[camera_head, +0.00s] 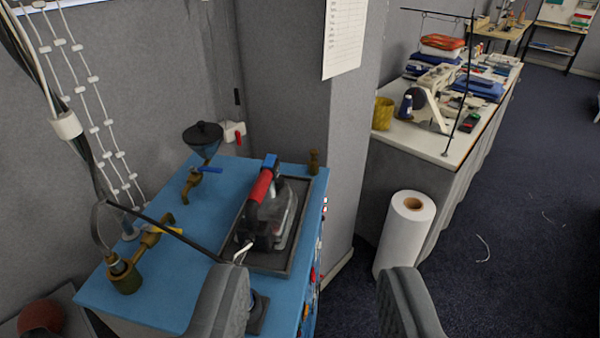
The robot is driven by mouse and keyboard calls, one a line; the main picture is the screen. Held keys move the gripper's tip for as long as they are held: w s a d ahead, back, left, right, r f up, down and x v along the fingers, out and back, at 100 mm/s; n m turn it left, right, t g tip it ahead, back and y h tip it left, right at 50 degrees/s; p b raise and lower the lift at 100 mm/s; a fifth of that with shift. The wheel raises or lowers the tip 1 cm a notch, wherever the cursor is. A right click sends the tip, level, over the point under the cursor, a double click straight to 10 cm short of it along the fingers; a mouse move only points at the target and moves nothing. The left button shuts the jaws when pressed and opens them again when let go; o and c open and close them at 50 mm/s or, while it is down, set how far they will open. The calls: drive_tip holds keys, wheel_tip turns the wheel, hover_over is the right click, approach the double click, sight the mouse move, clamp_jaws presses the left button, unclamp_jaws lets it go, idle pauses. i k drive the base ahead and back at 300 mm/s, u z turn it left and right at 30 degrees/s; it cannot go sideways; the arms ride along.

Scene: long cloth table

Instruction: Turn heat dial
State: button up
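An iron (270,220) with a red handle rests in a dark tray (308,205) on a blue boiler cabinet (205,215). The cabinet's right-hand face (314,265) shows at a steep angle, with several small red and other coloured parts on it. I cannot tell which of them is the heat dial. My gripper (316,285) is open, with one grey finger in front of the cabinet's near right part and the other over the dark floor to the right. Nothing is between the fingers. The left finger hides part of the cabinet top.
Brass valves (125,275) and a funnel (203,140) stand on the cabinet top, with a thin dark rod crossing it. A white paper roll (405,240) stands on the floor beside a grey pillar (300,120). A long table (475,125) is behind. Carpet at right is mostly clear.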

sight(279, 181)
drive_tip(key=z, duration=1.65)
drive_tip(key=i, duration=2.7)
drive_tip(key=u, duration=3.7)
